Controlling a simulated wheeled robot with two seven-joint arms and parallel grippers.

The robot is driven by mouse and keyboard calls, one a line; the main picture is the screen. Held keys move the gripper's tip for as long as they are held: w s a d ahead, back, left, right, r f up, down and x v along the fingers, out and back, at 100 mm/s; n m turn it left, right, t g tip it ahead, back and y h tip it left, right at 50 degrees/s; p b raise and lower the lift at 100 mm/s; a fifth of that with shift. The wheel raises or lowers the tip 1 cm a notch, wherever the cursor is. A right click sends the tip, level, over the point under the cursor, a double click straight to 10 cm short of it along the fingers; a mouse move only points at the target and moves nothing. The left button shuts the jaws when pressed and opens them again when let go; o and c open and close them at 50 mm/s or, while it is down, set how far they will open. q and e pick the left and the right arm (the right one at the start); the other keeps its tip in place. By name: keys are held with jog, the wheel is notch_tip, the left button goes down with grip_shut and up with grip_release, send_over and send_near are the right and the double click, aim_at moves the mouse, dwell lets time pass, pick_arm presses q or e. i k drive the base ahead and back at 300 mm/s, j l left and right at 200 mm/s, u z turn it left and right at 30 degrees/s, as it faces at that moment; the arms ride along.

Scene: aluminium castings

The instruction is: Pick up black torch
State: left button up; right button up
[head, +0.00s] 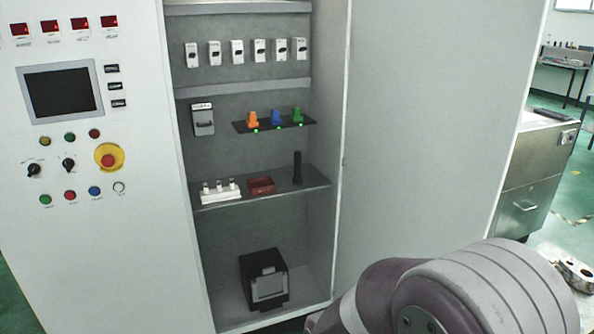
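The black torch (297,168) stands upright near the right end of a grey shelf (232,201) inside an open cabinet. It is a slim dark cylinder with a slightly wider upper part. Nothing is touching it. One of my arms shows at the lower right, in front of the cabinet's lower right side, but no fingers are visible. Neither gripper is in view.
On the same shelf are a red box (261,185) and a white holder (220,191). A small shelf (309,122) above carries orange, blue and green items. A black box (264,279) sits on the cabinet floor. Cabinet door (430,110) stands right.

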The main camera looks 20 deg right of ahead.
aim_at(297, 178)
jog(key=i+z, duration=0.1)
jog(key=z, duration=0.9)
